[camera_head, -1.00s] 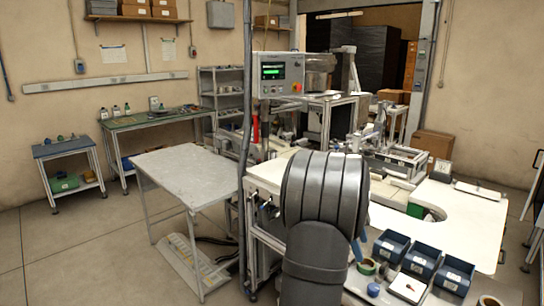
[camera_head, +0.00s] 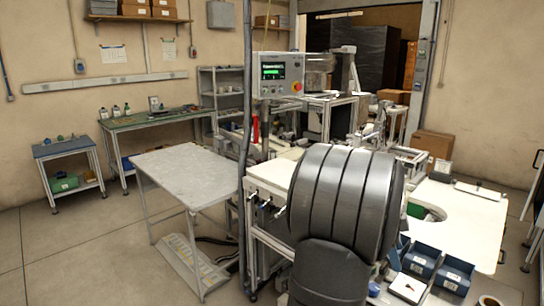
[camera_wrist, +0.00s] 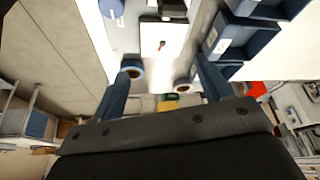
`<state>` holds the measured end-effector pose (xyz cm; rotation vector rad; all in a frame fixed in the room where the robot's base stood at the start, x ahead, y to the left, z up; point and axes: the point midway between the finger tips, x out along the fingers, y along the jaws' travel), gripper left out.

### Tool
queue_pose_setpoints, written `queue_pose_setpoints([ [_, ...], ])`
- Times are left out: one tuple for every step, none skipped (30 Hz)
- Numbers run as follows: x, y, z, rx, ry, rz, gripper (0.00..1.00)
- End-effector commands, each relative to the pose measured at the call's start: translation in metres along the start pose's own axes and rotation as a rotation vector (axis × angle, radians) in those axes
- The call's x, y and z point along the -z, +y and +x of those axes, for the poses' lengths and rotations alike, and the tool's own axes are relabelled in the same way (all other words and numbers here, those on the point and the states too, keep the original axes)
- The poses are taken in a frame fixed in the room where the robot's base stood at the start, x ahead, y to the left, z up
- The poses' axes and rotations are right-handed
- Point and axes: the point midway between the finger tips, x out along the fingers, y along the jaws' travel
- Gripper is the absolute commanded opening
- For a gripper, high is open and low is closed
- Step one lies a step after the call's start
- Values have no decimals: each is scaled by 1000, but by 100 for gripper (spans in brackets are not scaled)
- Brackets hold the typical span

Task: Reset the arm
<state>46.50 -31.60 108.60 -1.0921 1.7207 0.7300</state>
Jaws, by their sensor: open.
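My gripper (camera_wrist: 165,64) shows in the wrist view as two blue fingers spread wide apart, with nothing between them that I can see held. In the head view my grey arm hides the gripper and part of the workbench. A reel (camera_head: 373,289) shows just right of my arm, and part of another (camera_head: 488,300) shows at the bottom edge.
Blue bins (camera_head: 455,272) stand right of my arm on the bench, and they show in the wrist view (camera_wrist: 232,38). A white plate with a small dark item (camera_head: 408,288) lies before them. A grey table (camera_head: 190,160) stands left. A control panel (camera_head: 278,73) rises behind.

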Motion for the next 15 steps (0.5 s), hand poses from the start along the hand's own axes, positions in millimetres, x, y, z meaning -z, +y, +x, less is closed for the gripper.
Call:
queue_pose_setpoints([
  [11,5,-3,2,0,5,71],
  [16,8,-4,1,0,4,71],
  [23,12,-6,1,0,6,71],
  [28,15,-7,1,0,5,71],
  [33,18,-8,1,0,4,71],
  [40,21,-5,-3,0,9,71],
  [45,22,-2,-6,-1,14,71],
  [50,24,1,-8,-1,18,71],
  [57,27,4,-11,-1,24,71],
  [62,29,6,-13,-1,29,71],
  [67,32,9,-15,-1,34,71],
  [74,34,12,-17,-2,41,71],
  [78,37,14,-18,-2,45,71],
  [84,39,17,-20,-2,50,71],
  [90,43,20,-23,-2,56,71],
])
